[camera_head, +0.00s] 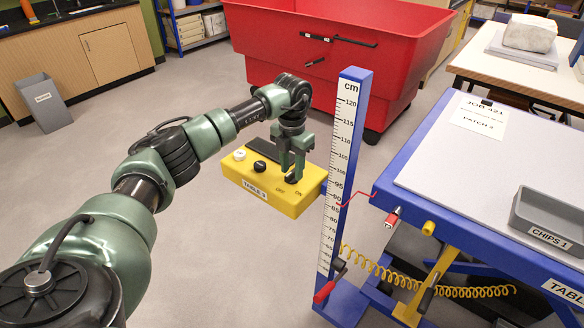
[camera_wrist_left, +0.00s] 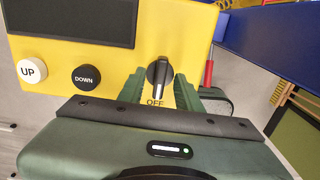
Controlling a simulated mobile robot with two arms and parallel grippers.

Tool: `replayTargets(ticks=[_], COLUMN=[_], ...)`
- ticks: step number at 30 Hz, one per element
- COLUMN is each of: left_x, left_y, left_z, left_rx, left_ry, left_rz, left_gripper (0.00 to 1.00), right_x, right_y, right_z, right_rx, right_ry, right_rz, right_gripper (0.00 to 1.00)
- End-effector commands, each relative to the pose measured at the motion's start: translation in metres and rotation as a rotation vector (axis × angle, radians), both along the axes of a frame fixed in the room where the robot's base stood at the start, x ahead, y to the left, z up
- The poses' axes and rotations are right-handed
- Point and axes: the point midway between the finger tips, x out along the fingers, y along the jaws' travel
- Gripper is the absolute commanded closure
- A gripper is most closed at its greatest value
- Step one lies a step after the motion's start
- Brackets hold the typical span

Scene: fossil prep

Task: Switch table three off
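The yellow control box (camera_head: 260,196) labelled TABLE 3 has a white UP button (camera_wrist_left: 32,70), a black DOWN button (camera_wrist_left: 86,78) and a black rotary knob (camera_wrist_left: 157,72). In the left wrist view, the word OFF shows just below the knob, and its pointer looks turned roughly towards that word. OFF and ON show on the box in the head view. My left gripper (camera_head: 292,165) points down at the knob end of the box. Its green fingers stand apart, one on each side of the knob; whether they touch it is unclear. My right gripper is not in view.
A blue measuring post (camera_head: 355,110) with a cm scale stands right of the box. Beside it is the blue-framed table (camera_head: 440,165) with a grey tray marked CHIPS 1 (camera_head: 545,225). A coiled yellow hose (camera_head: 400,280) hangs below. A red bin (camera_head: 270,40) stands behind.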

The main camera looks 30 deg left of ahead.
Motion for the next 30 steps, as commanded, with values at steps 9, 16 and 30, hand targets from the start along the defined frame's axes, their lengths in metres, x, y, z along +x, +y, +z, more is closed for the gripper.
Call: replayTargets(ticks=[9, 16, 30], left_x=[0.001, 0.001, 0.0], left_y=[0.0, 0.0, 0.0], left_z=[0.014, 0.053, 0.078], left_rx=[-0.001, 0.0, 0.0], left_ry=[-0.004, -0.004, 0.0], left_rz=[0.001, 0.001, 0.0], left_gripper=[0.65, 0.65, 0.65], right_x=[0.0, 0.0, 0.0], right_y=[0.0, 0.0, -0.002], right_z=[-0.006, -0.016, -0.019], right_rx=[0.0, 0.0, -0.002], right_ry=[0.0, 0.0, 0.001], right_rz=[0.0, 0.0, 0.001], right_gripper=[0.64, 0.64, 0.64])
